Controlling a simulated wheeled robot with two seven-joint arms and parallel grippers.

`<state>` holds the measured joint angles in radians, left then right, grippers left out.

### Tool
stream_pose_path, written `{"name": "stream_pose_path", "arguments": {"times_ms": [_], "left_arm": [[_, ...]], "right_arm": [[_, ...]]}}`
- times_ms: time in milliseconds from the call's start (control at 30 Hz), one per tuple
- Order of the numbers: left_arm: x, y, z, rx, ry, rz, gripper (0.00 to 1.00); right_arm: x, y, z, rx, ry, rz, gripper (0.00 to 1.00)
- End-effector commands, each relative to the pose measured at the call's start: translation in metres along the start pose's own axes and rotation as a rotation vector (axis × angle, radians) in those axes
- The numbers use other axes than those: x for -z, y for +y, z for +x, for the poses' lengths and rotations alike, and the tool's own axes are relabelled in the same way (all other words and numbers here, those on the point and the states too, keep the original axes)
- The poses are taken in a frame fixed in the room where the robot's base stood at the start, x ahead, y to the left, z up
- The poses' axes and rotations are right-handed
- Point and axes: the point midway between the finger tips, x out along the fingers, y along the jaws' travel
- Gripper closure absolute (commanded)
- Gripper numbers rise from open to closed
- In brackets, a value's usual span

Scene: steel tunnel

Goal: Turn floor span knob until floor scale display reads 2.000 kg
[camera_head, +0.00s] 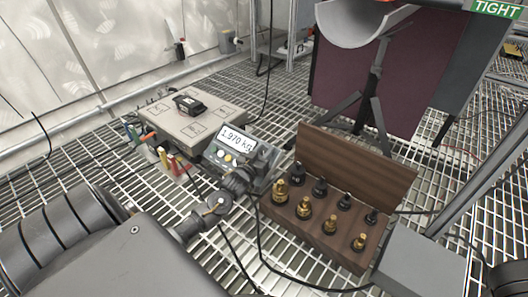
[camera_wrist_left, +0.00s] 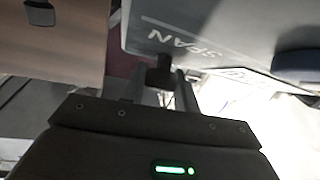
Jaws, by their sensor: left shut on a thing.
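The scale display (camera_head: 237,138) stands on the front of a grey indicator box and appears to read 1.970 kg. My left gripper (camera_head: 258,170) is at the box's right front side. In the left wrist view, the dark span knob (camera_wrist_left: 158,74) sticks out beside the word SPAN on the grey housing (camera_wrist_left: 230,28). My left gripper (camera_wrist_left: 162,88) is shut on this knob, one finger on each side. In the head view the gripper and wrist hide the knob. My right gripper is not in view.
A beige flat platform (camera_head: 170,127) behind the indicator carries a small black object (camera_head: 188,104). An open wooden case (camera_head: 362,165) with several brass and black weights stands just right of my gripper. Dark cables cross the floor grating (camera_head: 285,100). A tripod stand (camera_head: 372,98) is behind.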

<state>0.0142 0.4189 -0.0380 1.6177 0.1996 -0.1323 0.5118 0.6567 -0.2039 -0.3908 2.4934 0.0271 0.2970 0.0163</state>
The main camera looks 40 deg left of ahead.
Motion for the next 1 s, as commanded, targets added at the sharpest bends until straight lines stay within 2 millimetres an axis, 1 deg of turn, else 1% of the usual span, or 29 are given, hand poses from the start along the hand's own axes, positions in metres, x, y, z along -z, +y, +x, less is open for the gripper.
{"name": "stream_pose_path", "arguments": {"times_ms": [167,367,700,1000], "left_arm": [[0.001,0.0,0.0,-0.028,0.0,0.02,0.92],[0.003,0.0,0.0,-0.116,-0.002,0.082,0.92],[0.002,0.0,0.0,-0.351,-0.002,0.242,0.93],[0.0,0.001,0.0,-0.529,0.0,0.362,0.92]], "right_arm": [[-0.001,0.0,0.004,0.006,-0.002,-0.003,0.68],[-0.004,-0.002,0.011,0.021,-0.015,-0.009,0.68],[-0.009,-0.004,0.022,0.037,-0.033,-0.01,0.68],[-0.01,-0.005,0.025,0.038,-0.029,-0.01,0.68]]}}
